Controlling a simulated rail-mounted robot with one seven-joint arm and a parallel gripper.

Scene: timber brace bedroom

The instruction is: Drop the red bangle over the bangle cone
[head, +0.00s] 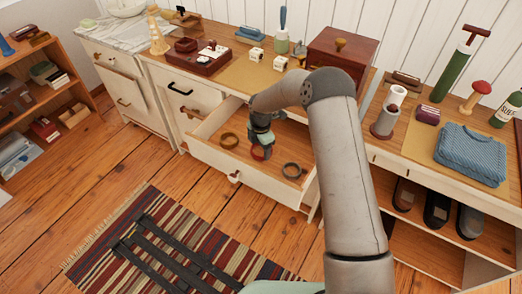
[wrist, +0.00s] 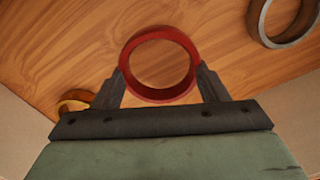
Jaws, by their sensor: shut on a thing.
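The red bangle (wrist: 160,93) is between the two fingers of my gripper (wrist: 161,76) in the wrist view, with a finger against each side of its ring. In the head view the red bangle (head: 259,154) shows just below my gripper (head: 261,142), inside the open drawer (head: 262,184). Whether it touches the drawer floor I cannot tell. A tan tapered post (head: 157,32), which looks like the bangle cone, stands upright on the dresser top at the upper left, well away from my gripper. Nothing shows around it that is clearly a bangle.
A brass bangle (head: 228,140) and a grey bangle (head: 291,170) lie in the drawer on either side. The drawer walls surround my gripper. A dark red tray (head: 199,62), white cubes (head: 256,54) and a red-brown box (head: 342,50) stand on the top behind the drawer.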

